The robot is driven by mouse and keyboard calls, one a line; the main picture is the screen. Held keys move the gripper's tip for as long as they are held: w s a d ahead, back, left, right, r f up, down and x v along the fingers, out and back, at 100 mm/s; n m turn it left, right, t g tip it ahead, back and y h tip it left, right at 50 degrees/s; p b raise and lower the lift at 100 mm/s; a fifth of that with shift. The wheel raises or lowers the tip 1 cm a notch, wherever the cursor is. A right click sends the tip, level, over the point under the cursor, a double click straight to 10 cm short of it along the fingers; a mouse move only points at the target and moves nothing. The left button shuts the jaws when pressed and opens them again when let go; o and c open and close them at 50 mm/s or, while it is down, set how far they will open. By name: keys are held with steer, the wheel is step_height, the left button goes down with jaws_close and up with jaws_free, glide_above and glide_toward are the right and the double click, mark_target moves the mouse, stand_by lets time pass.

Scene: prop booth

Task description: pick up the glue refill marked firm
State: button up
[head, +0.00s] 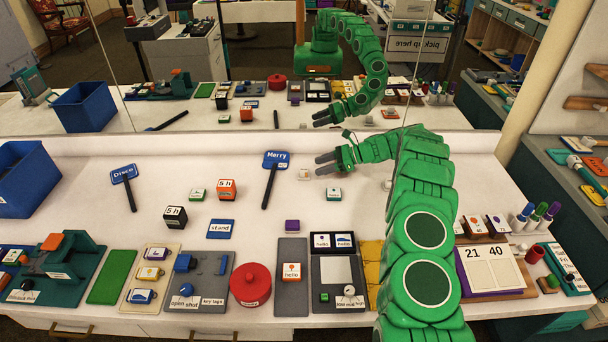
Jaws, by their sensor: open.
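My gripper (319,164) is open over the middle of the counter, with its fingers pointing left and nothing seen between them. No label reading "firm" is legible, so I cannot tell which piece is that glue refill. Small labelled pieces lie near my gripper: a pale one (304,174) just left of and below the fingertips, and a white-and-green one (333,194) below the fingers. Another white-and-green piece (197,194) lies farther left, and a purple-topped one (292,225) nearer the front.
A "Merry" paddle sign (276,160) lies left of my gripper, and a "Disco" sign (123,173) farther left. Orange (227,189) and black (174,217) "5 h" blocks stand between. A red lidded pot (250,285) is in front. A mirror behind repeats the counter.

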mark_target(307, 169)
steer(key=shift+x, duration=3.65)
jaws_close()
steer(key=shift+r, duration=0.1)
